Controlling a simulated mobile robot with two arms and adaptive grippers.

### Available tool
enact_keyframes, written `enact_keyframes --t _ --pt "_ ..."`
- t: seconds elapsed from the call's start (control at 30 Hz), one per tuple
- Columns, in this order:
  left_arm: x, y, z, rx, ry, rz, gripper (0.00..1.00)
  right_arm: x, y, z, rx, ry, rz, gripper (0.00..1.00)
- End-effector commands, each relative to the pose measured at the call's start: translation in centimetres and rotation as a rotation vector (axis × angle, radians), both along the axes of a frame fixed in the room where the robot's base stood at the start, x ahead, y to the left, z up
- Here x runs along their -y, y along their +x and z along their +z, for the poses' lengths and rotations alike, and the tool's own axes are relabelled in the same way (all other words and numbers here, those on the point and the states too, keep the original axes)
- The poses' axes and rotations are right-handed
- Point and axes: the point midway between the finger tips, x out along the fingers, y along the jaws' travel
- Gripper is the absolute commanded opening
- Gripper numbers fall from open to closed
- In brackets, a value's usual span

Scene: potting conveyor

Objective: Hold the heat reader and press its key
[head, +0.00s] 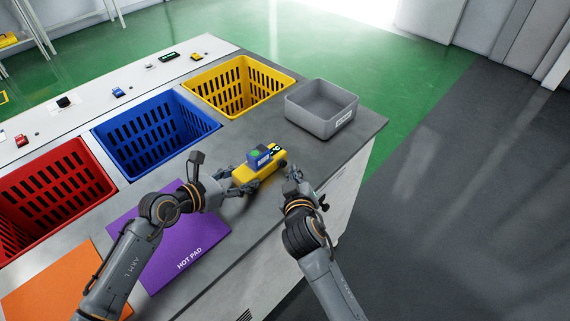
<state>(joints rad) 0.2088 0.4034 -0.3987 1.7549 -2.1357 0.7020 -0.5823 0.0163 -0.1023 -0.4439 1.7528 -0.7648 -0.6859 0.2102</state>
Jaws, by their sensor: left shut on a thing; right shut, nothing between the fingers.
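The heat reader (270,168) appears as a yellow body with a dark end at its right. A blue-grey block with a green patch (261,155) shows at its top; I cannot tell whether it is part of the reader. My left gripper (238,181) is shut on the reader's left end, above the grey bench top. My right gripper (293,172) is shut and empty, close to the reader's right end. The reader's key is too small to make out.
A grey bin (318,126) stands behind on the bench. Yellow (240,101), blue (156,160) and red (57,212) crates line the far side. A purple hot pad (187,248) and an orange mat (45,293) lie at the left. Small items sit on the white ledge (100,103).

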Motion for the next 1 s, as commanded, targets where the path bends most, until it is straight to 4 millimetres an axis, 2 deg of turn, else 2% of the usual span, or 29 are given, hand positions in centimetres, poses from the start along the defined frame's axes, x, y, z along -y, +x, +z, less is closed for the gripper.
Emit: enact_keyframes --t 1.0 --pt "-0.01 -0.01 -0.02 -0.001 0.001 0.000 0.14 -0.84 0.92 0.06 0.001 0.000 0.000 0.00"
